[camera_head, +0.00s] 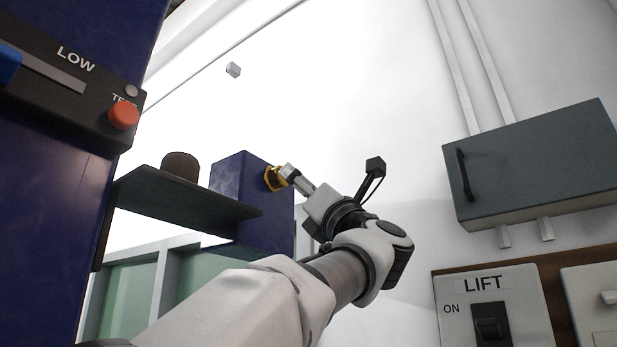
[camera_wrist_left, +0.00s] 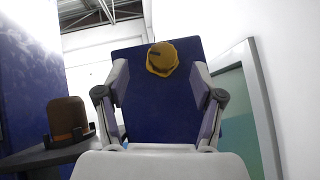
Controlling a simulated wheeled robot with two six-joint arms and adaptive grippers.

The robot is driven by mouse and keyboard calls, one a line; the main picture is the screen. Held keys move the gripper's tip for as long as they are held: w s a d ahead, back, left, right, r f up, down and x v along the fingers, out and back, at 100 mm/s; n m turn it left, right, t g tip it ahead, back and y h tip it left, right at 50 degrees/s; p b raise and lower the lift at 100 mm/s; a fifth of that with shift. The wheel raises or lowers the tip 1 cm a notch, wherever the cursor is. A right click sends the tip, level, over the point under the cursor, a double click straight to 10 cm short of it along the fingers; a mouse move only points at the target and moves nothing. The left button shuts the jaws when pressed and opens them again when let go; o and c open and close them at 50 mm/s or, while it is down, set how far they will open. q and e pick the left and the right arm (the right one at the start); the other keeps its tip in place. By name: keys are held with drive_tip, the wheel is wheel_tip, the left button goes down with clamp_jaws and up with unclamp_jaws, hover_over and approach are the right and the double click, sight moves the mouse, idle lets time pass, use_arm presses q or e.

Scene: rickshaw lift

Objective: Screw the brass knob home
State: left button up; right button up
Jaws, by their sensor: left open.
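The brass knob (camera_head: 275,179) is yellow and faceted. It sits against the face of a dark blue box (camera_head: 240,185), and I cannot tell how deep it is screwed in. In the left wrist view the knob (camera_wrist_left: 162,59) lies between and a little above the fingertips, with the blue face (camera_wrist_left: 150,112) behind it. A dark mark shows on the knob's front. My left gripper (camera_wrist_left: 160,80) is open and holds nothing. In the head view its tip (camera_head: 287,173) is right at the knob; I cannot tell whether it touches. My right gripper is out of view.
A dark shelf (camera_head: 150,195) carrying a brown cylinder (camera_head: 180,166) juts out left of the box. A blue cabinet with a LOW slider and red button (camera_head: 124,116) stands at left. At right are a grey wall box (camera_head: 540,165) and a LIFT switch (camera_head: 490,325).

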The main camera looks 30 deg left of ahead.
sight(283, 179)
use_arm(q)
drive_tip(key=a, duration=0.2)
drive_tip(key=w+a+r+p, duration=0.1)
drive_tip(key=a, duration=0.1)
drive_tip(key=w+a+r+p, duration=0.1)
drive_tip(key=a, duration=0.2)
drive_tip(key=shift+w+r, duration=0.25)
drive_tip(key=shift+s+d+r, duration=0.25)
drive_tip(key=shift+s+d, duration=0.35)
drive_tip(key=shift+d, duration=0.15)
drive_tip(key=shift+s+d, duration=0.15)
drive_tip(key=shift+d, duration=0.15)
drive_tip(key=shift+c, duration=0.3)
drive_tip(key=c, duration=0.5)
drive_tip(key=shift+w+a+f, duration=0.1)
drive_tip(key=shift+w+a, duration=0.05)
drive_tip(key=shift+w, duration=0.25)
drive_tip(key=c, duration=0.6)
drive_tip(key=shift+s+m+t+h+b, duration=0.2)
drive_tip(key=shift+m+t+h+b, duration=0.15)
drive_tip(key=shift+m+t+h, duration=0.45)
drive_tip(key=shift+m+t, duration=0.5)
drive_tip(key=shift+m, duration=0.3)
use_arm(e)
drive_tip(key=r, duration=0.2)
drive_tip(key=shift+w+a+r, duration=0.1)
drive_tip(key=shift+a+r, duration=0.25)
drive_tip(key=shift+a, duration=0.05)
